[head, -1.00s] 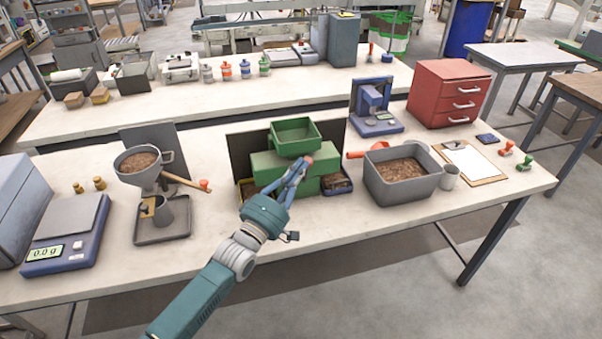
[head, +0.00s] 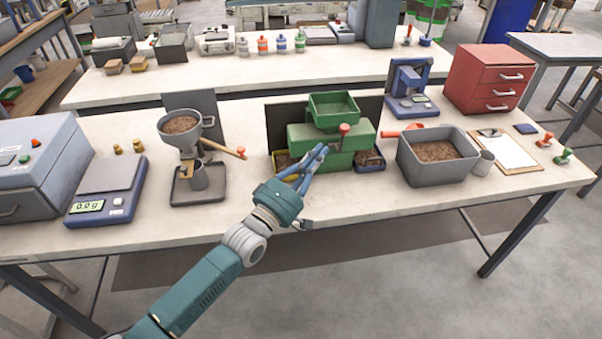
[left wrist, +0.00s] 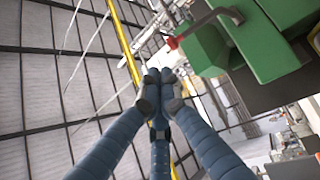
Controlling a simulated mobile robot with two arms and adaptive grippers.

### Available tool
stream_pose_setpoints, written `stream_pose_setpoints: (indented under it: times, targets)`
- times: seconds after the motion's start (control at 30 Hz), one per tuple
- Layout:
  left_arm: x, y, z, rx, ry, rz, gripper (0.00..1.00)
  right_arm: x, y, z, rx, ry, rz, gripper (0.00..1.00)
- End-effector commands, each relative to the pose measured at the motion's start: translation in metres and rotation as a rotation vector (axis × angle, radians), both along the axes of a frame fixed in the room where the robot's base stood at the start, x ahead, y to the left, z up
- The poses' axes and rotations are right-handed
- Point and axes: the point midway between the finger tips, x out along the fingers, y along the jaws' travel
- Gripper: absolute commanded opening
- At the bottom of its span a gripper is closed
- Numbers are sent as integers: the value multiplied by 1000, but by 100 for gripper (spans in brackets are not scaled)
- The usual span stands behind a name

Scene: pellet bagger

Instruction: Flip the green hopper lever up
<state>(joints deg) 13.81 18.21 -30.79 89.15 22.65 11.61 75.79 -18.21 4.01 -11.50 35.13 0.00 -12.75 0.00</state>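The green hopper (head: 334,105) sits on a green housing (head: 305,139) at the back of the near table. The lever's red knob (head: 344,129) shows in front of the housing. In the left wrist view the red knob (left wrist: 172,43) is on a thin metal rod (left wrist: 200,28) that runs to the green housing (left wrist: 265,45). I cannot tell the lever's exact angle. My left gripper (head: 325,150) is just below and left of the knob, apart from it. Its fingertips (left wrist: 160,88) are together with nothing between them. My right gripper is out of view.
A grey bin of pellets (head: 408,165) and a red scoop (head: 400,132) are to the right. A yellow tray (head: 287,166) and a blue tray (head: 370,160) flank the housing. A funnel stand (head: 199,197) and a scale (head: 107,205) are to the left. The front table strip is free.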

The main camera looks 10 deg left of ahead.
Motion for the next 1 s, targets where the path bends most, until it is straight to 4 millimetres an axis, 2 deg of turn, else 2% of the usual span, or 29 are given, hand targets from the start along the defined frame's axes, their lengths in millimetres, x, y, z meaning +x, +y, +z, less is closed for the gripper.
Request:
stream_pose_setpoints:
  times: [0.07,0.2,0.37,0.73,1.0]
  targets:
    - [-15,7,-6,2,1,0,0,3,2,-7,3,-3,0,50]
    - [-36,18,-7,2,1,0,0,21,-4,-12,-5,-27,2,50]
    - [-49,25,-7,2,-1,0,0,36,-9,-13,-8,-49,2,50]
    - [-52,27,-6,2,-1,0,0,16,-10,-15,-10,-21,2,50]
    - [-55,25,-11,24,11,3,0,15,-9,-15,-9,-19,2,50]
